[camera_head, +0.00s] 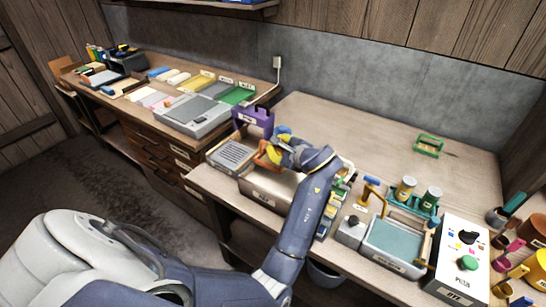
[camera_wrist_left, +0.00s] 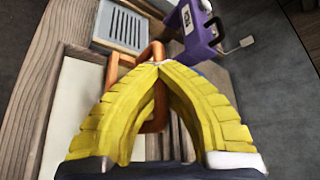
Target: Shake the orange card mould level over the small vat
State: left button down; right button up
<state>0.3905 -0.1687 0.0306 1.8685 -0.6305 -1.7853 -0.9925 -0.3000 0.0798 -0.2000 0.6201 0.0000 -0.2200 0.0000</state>
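The orange card mould (camera_head: 265,156) is a small orange frame over the far left part of the small vat (camera_head: 262,192), a metal tub at the table's front edge. In the left wrist view the orange frame (camera_wrist_left: 158,112) shows between and beyond the yellow fingers. My left gripper (camera_wrist_left: 157,65) has its fingertips together at the orange frame's upper part, shut on it. In the head view my left gripper (camera_head: 274,150) and arm hide part of the mould and vat. I cannot tell exactly how level the mould is. My right gripper is not in view.
A grey slatted tray (camera_head: 232,154) and a purple holder (camera_head: 256,118) stand close by on the left. A green frame (camera_head: 428,146) lies at the back right. A teal-topped tray (camera_head: 394,246) and control box (camera_head: 462,258) stand front right. The table's back middle is clear.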

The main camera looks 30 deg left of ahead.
pick_arm(q)
jog(key=shift+r, duration=0.15)
jog(key=shift+r, duration=1.9)
jog(key=shift+r, duration=0.1)
